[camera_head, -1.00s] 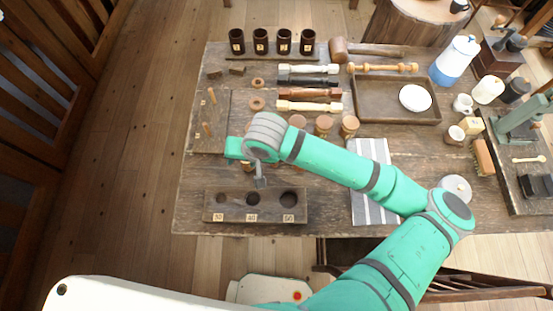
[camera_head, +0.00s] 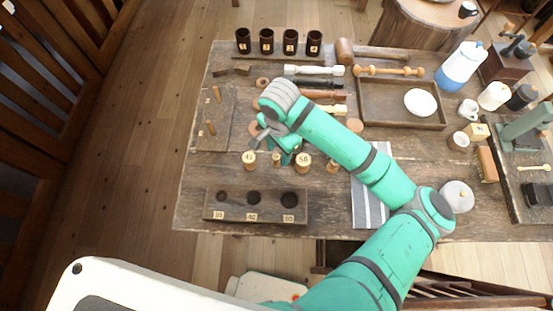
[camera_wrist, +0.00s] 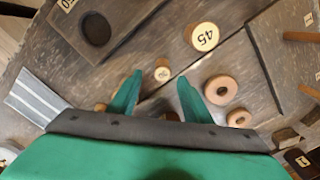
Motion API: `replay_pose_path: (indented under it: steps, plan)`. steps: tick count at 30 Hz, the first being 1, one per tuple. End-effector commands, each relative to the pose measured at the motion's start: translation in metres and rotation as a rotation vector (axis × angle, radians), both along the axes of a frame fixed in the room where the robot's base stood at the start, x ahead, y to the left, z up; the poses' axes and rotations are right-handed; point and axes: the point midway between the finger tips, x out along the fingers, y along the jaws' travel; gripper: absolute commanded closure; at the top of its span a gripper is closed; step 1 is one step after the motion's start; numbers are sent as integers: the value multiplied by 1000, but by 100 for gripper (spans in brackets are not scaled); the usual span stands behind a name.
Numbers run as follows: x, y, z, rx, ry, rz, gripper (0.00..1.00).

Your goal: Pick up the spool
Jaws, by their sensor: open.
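Several spools lie side by side at the back middle: a pale one (camera_head: 314,70), a black one (camera_head: 318,83), a red-brown one (camera_head: 324,94) and a light wood one (camera_head: 335,109). My arm covers part of them. My gripper (camera_head: 284,151) is over the table, above short upright wooden plugs. In the wrist view its two green fingers (camera_wrist: 158,88) are apart with nothing held. A small round-topped plug (camera_wrist: 162,73) appears just beyond the gap between the fingertips. A larger plug marked 45 (camera_wrist: 204,37) stands beside it. It also shows in the head view (camera_head: 249,161).
A block with three holes (camera_head: 236,207) lies at the front. A plug marked 50 (camera_head: 303,162) stands near my gripper. Wooden rings (camera_wrist: 221,90) lie near the fingers. A tray (camera_head: 375,115) with a white bowl and a striped cloth (camera_head: 366,205) are to the right.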

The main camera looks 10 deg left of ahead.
Motion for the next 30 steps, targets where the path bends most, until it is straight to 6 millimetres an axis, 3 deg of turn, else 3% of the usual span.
replay_pose_path:
  steps: [5,15,23,24,29,30]
  plan:
    - [-1,2,-11,-1,1,2,55]
    - [-4,7,-52,0,1,1,55]
    - [-4,7,-56,0,0,1,55]
    - [-4,7,-56,0,0,1,57]
    - [-4,7,-55,0,0,1,96]
    - [-4,7,-55,0,0,1,98]
